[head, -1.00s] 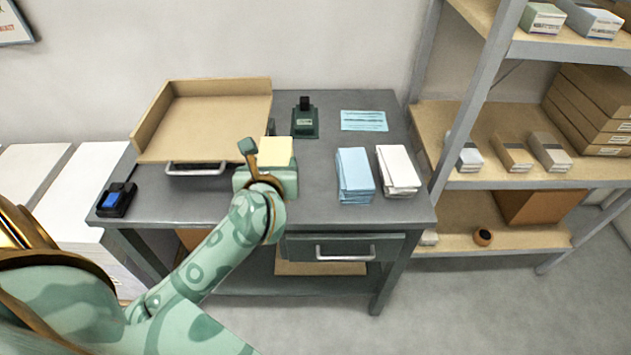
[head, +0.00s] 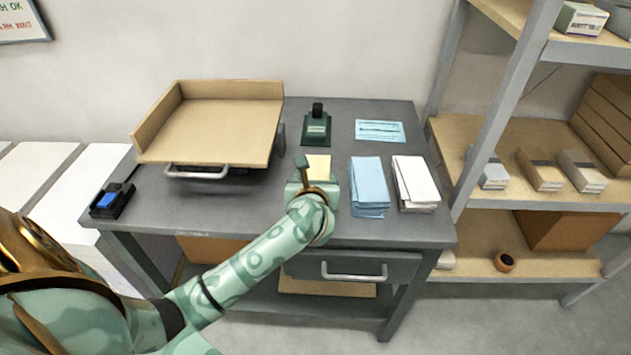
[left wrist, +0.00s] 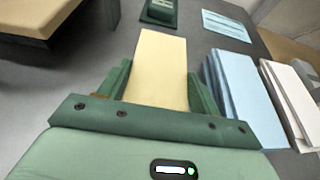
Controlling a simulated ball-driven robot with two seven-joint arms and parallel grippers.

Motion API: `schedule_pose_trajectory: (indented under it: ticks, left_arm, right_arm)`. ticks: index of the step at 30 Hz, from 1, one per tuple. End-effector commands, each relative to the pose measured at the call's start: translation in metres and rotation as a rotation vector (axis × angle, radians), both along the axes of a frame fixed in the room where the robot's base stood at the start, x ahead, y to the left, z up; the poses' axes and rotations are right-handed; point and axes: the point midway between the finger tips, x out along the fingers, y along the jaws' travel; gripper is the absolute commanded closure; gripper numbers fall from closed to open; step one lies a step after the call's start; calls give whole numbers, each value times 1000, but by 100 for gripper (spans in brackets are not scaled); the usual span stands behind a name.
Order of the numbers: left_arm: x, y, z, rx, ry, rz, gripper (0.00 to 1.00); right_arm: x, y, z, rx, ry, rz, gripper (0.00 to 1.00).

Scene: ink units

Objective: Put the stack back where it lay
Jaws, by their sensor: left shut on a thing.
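A pale yellow stack (head: 319,166) of paper is between the fingers of my left gripper (head: 318,172), which is shut on it. In the left wrist view the yellow stack (left wrist: 158,70) lies between the two green fingers (left wrist: 158,90). It is just left of the blue stack (head: 369,187) on the grey desk, with a narrow gap. The white stack (head: 414,184) lies right of the blue one. I cannot tell whether the yellow stack touches the desk. My right gripper is not in view.
A tan tray (head: 215,130) stands at the desk's left, and a blue-topped stamp pad (head: 111,200) at the front left. A dark green stamp (head: 317,128) and a light blue slip (head: 380,131) lie at the back. Shelves (head: 540,150) stand at the right.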

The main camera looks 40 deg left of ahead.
Motion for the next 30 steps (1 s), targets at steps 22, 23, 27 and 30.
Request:
schedule_pose_trajectory:
  ticks: [22,23,27,30]
  left_arm:
    - [-7,-5,7,-1,-1,-1,15]
    - [-11,-8,9,-3,-2,-2,15]
    - [-36,-23,23,-3,-3,-3,15]
    - [-55,-34,32,-4,-3,-1,15]
  right_arm:
    - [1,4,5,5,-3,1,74]
    - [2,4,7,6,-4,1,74]
    - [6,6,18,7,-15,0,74]
    - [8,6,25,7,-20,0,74]
